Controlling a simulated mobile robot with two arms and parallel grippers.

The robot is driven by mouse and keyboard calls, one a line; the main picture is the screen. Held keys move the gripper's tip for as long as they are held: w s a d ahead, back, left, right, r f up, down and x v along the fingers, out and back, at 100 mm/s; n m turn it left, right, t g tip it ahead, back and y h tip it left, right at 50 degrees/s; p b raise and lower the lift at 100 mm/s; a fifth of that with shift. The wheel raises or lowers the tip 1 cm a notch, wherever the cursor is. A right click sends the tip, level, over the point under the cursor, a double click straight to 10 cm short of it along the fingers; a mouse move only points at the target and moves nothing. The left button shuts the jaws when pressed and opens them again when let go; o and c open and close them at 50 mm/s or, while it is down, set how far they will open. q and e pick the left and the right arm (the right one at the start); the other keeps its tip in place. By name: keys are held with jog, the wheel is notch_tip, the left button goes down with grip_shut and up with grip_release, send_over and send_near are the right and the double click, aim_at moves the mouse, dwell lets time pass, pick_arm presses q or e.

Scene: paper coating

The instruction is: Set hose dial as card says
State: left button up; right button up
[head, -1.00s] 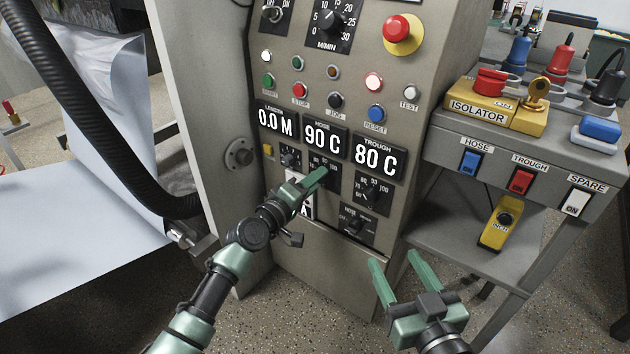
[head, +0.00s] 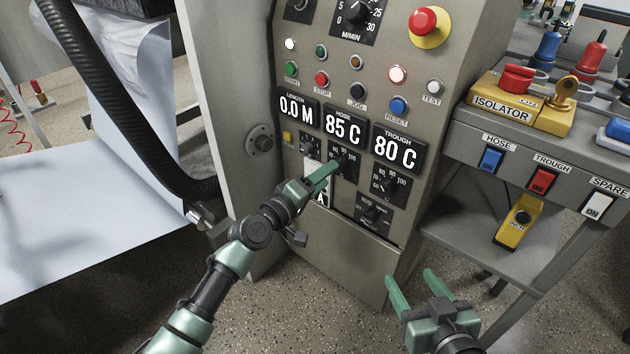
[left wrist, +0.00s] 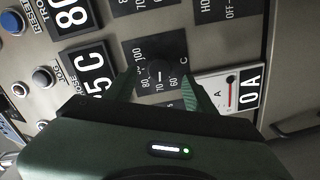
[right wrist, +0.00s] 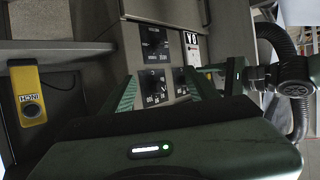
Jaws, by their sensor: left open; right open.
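The hose dial (head: 346,164) is a dark knob on a black temperature scale below the hose display (head: 343,128), which reads 85 C. My left gripper (head: 325,176) is at this dial and partly covers it. In the left wrist view its open fingers lie on either side of the dark knob (left wrist: 168,72); I cannot tell whether they touch it. My right gripper (head: 410,277) is open and empty, low in front of the cabinet. I cannot make out a card with a hose setting in any view.
The trough display (head: 398,152) reads 80 C, with the trough dial (head: 388,186) below it. A white meter marked A (left wrist: 231,92) is beside the hose dial. A side shelf at right carries an isolator (head: 505,103) and switches. A black hose (head: 115,120) hangs at left.

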pick_arm(q)
jog(key=v, duration=0.4)
jog(key=shift+p, duration=0.3)
pick_arm(e)
jog(key=s+f, duration=0.1)
jog(key=f+g, duration=0.1)
jog(key=s+d+f+g, duration=0.1)
jog(key=shift+s+d+f+h, duration=0.1)
jog(key=shift+s+f+h, duration=0.2)
jog(key=shift+f, duration=0.05)
pick_arm(q)
jog(key=shift+d, duration=0.1)
